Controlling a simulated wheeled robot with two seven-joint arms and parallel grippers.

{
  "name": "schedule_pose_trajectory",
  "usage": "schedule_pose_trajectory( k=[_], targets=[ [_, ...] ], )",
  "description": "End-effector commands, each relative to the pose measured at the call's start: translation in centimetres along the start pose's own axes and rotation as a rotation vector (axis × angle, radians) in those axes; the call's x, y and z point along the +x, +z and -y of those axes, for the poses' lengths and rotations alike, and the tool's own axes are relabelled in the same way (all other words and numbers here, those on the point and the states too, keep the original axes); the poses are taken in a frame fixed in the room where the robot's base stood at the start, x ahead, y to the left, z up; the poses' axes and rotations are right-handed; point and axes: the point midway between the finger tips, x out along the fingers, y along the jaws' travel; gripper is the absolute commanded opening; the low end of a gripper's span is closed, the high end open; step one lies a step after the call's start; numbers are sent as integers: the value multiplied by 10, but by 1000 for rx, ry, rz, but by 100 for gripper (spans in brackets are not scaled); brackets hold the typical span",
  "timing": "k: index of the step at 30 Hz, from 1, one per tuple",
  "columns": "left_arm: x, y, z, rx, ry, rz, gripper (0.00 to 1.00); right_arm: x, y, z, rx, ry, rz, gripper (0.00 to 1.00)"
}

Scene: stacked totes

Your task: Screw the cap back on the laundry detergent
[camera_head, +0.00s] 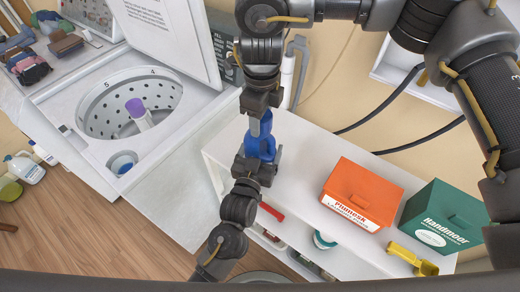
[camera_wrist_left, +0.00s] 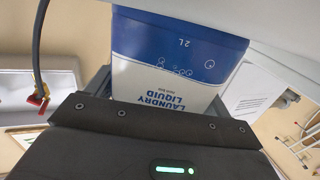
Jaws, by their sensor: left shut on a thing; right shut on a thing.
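The laundry detergent bottle (camera_head: 262,146) is blue in the head view, held above the white shelf top. The left wrist view shows its blue and white body (camera_wrist_left: 165,70), with the label upside down in the picture. My left gripper (camera_head: 256,164) is shut on the bottle's lower body. My right gripper (camera_head: 262,104) comes down from above and is shut at the bottle's top end, where the cap is. The fingers hide most of the cap, so I cannot tell how it sits on the neck.
An orange box (camera_head: 362,190) and a green box (camera_head: 440,218) stand on the white shelf (camera_head: 305,150), with a yellow tool (camera_head: 412,260) in front. The open washer (camera_head: 95,107) at left holds a purple-topped item (camera_head: 137,108). Bottles (camera_head: 25,170) stand at far left.

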Motion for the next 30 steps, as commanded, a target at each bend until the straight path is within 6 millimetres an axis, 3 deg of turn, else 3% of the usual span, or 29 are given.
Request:
schedule_pose_trajectory(
  k=[30],
  targets=[
    [0,2,0,-1,-1,4,18,2,2,0,2561,-2,0,24]
  ],
)
